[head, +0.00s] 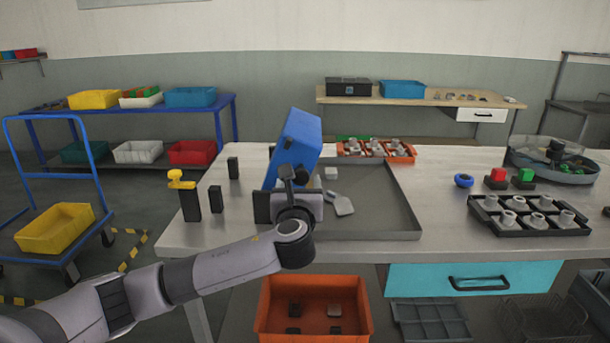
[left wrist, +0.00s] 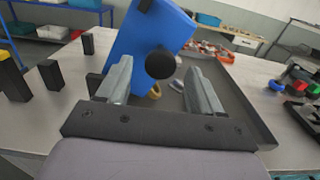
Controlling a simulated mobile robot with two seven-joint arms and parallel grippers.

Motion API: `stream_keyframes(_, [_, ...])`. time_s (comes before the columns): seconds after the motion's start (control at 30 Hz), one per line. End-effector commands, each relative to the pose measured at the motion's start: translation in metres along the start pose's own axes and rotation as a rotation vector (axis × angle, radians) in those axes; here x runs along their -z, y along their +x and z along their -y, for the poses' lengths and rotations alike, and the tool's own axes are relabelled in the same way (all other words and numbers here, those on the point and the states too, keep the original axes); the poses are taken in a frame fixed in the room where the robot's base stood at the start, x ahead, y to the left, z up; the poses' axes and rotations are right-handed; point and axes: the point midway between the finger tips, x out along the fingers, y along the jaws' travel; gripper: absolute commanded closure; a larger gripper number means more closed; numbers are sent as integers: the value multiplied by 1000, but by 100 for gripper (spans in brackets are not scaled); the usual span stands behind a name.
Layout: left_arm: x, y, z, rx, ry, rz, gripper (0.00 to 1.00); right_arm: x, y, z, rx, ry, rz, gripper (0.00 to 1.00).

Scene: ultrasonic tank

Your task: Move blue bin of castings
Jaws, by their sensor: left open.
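The blue bin (head: 299,140) is steeply tilted over the left end of the grey tray (head: 410,210) on the table. My left gripper (head: 288,188) is in front of its lower part, jaws apart. In the left wrist view the blue bin (left wrist: 152,32) rises just beyond the open fingers (left wrist: 157,78), with a round black knob-like part (left wrist: 160,63) between them. Whether the fingers touch the bin I cannot tell. Grey castings (head: 342,205) lie in the tray beside the bin. The bin's inside is hidden. My right gripper is not in view.
Black blocks (head: 215,198) and a yellow-topped post (head: 190,202) stand left of the bin. A black rack of castings (head: 528,216) is at the right. An orange bin (head: 314,310) is below the table edge.

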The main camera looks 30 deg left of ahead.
Motion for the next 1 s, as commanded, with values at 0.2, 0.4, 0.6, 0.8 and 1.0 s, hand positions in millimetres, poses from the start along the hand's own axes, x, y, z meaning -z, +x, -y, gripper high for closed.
stream_keyframes(0.2, [0, 28, 0, -1, -2, -1, 34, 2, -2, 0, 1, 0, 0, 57])
stream_keyframes(0.4, [0, 43, 1, 2, -3, -1, 34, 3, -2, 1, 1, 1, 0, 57])
stream_keyframes(0.6, [0, 47, 1, 2, -3, -2, 34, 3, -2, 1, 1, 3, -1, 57])
stream_keyframes(0.8, [1, 47, 1, 3, -3, -2, 44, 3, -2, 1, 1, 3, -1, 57])
stream_keyframes(1.0, [1, 46, 1, 3, -3, -2, 100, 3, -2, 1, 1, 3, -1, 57])
